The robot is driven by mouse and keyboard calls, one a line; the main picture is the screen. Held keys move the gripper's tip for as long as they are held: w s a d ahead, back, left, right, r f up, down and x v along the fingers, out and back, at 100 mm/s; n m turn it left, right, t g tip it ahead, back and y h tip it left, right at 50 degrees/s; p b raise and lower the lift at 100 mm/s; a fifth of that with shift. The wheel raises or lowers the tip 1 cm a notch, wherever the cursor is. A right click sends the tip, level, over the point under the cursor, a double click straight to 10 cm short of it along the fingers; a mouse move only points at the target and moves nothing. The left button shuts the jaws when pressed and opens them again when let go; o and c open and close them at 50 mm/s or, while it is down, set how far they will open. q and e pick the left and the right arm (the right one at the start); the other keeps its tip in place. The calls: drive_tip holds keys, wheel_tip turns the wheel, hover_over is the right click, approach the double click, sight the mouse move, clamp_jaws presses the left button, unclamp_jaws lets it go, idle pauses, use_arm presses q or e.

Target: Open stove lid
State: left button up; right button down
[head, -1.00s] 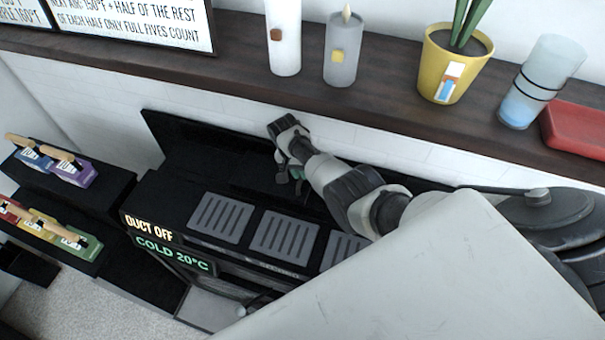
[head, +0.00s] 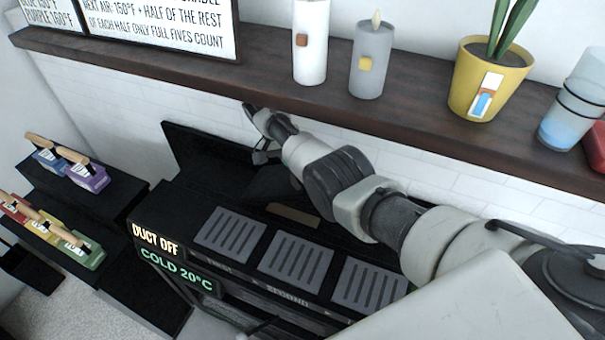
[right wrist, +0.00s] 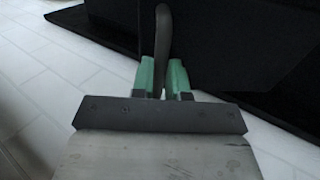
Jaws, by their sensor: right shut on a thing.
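The black stove (head: 180,205) stands against the white tiled wall, with grey slotted plates (head: 290,258) along its front. A black lid panel (head: 275,186) is tilted up at the rear of the stove, and a tan strip (head: 293,215) shows beneath it. My right gripper (head: 264,156) is at the panel's upper edge. In the right wrist view its green fingers (right wrist: 163,80) are shut on a dark curved handle (right wrist: 163,38), with the black panel (right wrist: 240,45) behind. The arm hides part of the stove's right side. My left gripper is out of view.
A dark wooden shelf (head: 270,88) runs above the stove, close to my right arm, holding candles (head: 369,65), a yellow plant pot (head: 487,80) and a glass (head: 575,112). Wooden-handled blocks (head: 88,177) stand on black steps at left.

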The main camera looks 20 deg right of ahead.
drive_tip(key=shift+w+a+r+b, duration=0.15)
drive_tip(key=shift+w+a+b, duration=0.2)
drive_tip(key=shift+a+b, duration=0.15)
